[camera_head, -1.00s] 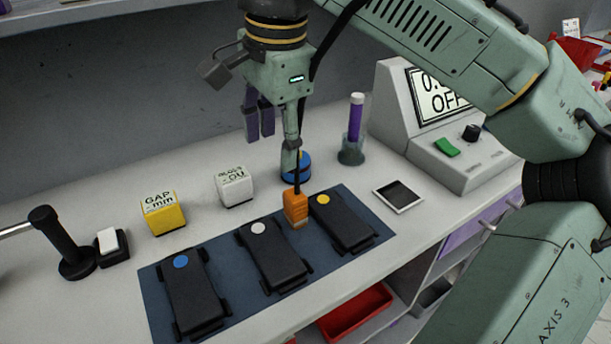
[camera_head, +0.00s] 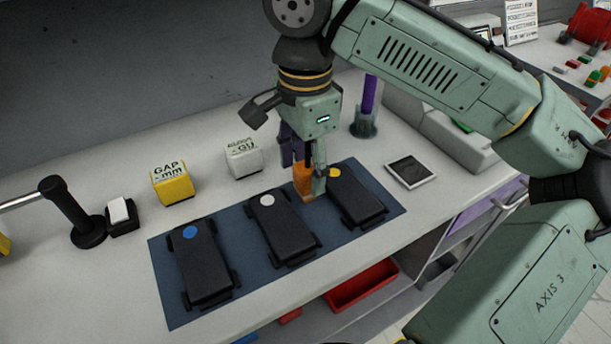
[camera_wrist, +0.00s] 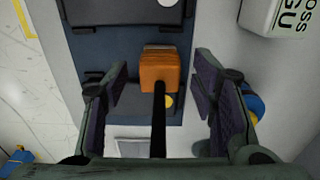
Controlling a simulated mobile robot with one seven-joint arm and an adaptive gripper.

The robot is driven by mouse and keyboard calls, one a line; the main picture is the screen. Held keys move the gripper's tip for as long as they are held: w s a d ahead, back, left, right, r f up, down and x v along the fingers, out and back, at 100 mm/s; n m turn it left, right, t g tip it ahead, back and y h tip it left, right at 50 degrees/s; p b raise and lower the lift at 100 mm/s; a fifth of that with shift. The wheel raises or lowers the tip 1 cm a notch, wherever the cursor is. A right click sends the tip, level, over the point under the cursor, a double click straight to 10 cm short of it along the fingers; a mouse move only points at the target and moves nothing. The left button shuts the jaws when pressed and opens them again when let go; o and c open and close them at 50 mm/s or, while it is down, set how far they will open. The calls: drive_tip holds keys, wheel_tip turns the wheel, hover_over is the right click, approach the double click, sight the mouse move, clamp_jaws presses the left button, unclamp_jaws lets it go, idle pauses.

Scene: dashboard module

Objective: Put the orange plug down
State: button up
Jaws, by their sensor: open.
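The orange plug (camera_head: 303,178) is at the far edge of the dark blue mat (camera_head: 165,290), between the black modules with white (camera_head: 283,228) and yellow (camera_head: 355,203) dots. In the wrist view the plug (camera_wrist: 160,67) has a black cable running from it toward the camera. My gripper (camera_head: 305,163) is low over the plug, its fingers spread on either side with gaps between. In the head view a finger partly hides the plug. Whether its underside touches the mat is hard to tell.
A third black module (camera_head: 205,265) with a blue dot lies at the mat's left. A white block (camera_head: 243,158), a yellow block (camera_head: 172,184) and a purple rod in a holder (camera_head: 364,125) stand behind. A white-framed dark pad (camera_head: 410,171) lies to the right.

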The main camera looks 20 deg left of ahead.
drive_tip(key=shift+f, duration=0.4)
drive_tip(key=shift+c, duration=0.3)
clamp_jaws()
